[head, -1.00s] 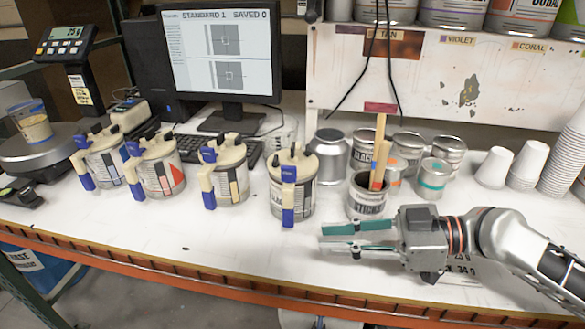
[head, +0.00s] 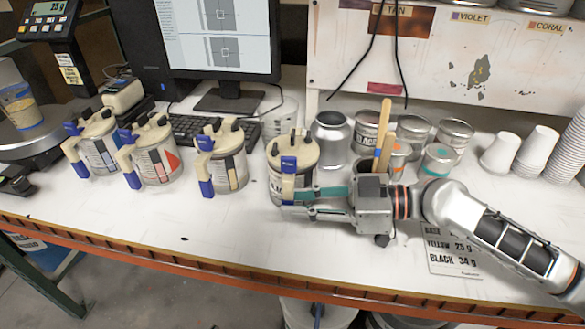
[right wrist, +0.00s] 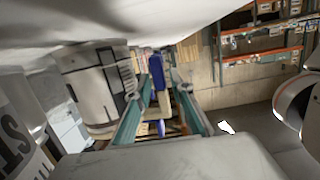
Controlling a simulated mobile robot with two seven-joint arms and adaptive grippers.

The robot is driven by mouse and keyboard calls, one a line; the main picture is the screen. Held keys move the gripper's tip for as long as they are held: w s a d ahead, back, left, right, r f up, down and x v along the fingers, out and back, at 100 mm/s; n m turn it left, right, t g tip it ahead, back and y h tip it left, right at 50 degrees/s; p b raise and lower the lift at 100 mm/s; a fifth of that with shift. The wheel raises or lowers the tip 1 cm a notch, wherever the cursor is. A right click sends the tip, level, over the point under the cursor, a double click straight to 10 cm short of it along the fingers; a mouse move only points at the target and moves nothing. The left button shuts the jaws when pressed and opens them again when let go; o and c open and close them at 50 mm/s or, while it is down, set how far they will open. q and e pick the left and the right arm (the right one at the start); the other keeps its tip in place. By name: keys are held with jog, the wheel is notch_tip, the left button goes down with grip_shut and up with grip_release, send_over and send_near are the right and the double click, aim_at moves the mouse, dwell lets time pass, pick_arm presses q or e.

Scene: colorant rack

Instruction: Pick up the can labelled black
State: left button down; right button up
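Several cans with cream lids and blue-tipped handles stand in a row in the head view. The rightmost (head: 291,157) has dark lettering that is partly covered; "BLACK" cannot be read in full. Its blue handle (head: 289,165) faces the front. My right gripper (head: 292,201) is open and level at its lower front, fingers pointing left. In the right wrist view the blue handle (right wrist: 158,73) appears between the spread teal fingers (right wrist: 158,88), and a pale can (right wrist: 98,80) with a dark-marked label stands beside the left finger. My left gripper is not in view.
A can of wooden sticks (head: 384,140) stands behind my right gripper. Metal cans (head: 331,140) and white cups (head: 501,155) stand further back. A paper sheet (head: 450,255) lies near the orange front edge (head: 215,270). The table front left is clear.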

jog(key=shift+w+a+f, duration=0.1)
jog(key=shift+a, duration=0.1)
grip_shut()
